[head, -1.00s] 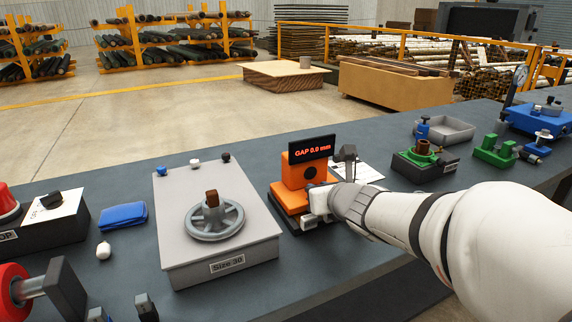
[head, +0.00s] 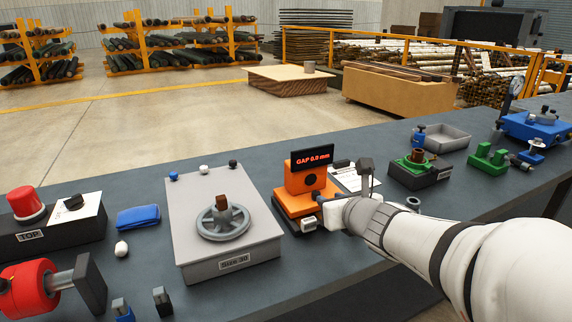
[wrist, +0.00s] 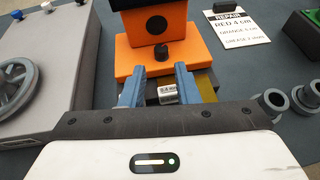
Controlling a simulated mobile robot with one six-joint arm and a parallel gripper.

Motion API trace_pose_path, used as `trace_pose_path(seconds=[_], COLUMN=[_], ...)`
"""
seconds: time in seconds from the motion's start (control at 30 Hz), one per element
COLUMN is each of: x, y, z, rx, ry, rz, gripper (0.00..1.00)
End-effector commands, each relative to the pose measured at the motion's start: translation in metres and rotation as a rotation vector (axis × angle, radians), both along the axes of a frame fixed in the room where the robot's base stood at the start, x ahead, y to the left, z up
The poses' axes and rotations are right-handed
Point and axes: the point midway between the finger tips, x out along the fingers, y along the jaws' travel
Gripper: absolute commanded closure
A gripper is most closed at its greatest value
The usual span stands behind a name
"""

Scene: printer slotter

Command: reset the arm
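My gripper (wrist: 158,84) shows two blue-grey fingers apart in the wrist view, with nothing clasped between them. It is just in front of the orange gauge unit (wrist: 155,50), whose display in the head view (head: 312,158) reads GAP 0.0 mm. A small silver block (wrist: 168,94) with markings sits low at the unit's front, seen between the fingers with no clear contact. In the head view my white arm reaches in from the lower right; the wrist (head: 358,212) is beside the unit and the fingertips are hard to make out.
Left of the unit is a grey box (head: 188,195) with a handwheel, labelled Size 30. A repair card (wrist: 238,25) lies behind, right. Grey rings (wrist: 272,104) lie right of the gripper. Green fixtures (head: 487,160) and a grey tray (head: 447,138) stand farther right.

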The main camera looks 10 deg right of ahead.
Motion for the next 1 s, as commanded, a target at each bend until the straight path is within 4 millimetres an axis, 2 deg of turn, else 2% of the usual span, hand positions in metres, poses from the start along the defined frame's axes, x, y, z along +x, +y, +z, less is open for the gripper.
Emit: trace_pose_path(seconds=[0.33,0.47,0.67,0.8,0.9,1.0], x=[-0.001,-0.006,-0.032,-0.061,-0.084,-0.107], y=[0.004,0.017,0.059,0.081,0.087,0.085], z=[0.002,0.013,0.037,0.042,0.044,0.044], rx=[-0.011,-0.122,-0.541,-0.862,-1.082,-1.292], ry=[-0.001,-0.015,-0.074,-0.121,-0.152,-0.18], rz=[0.015,0.117,0.513,0.839,1.075,1.318], gripper=[0.72,0.72,0.72,0.72,0.72,0.72])
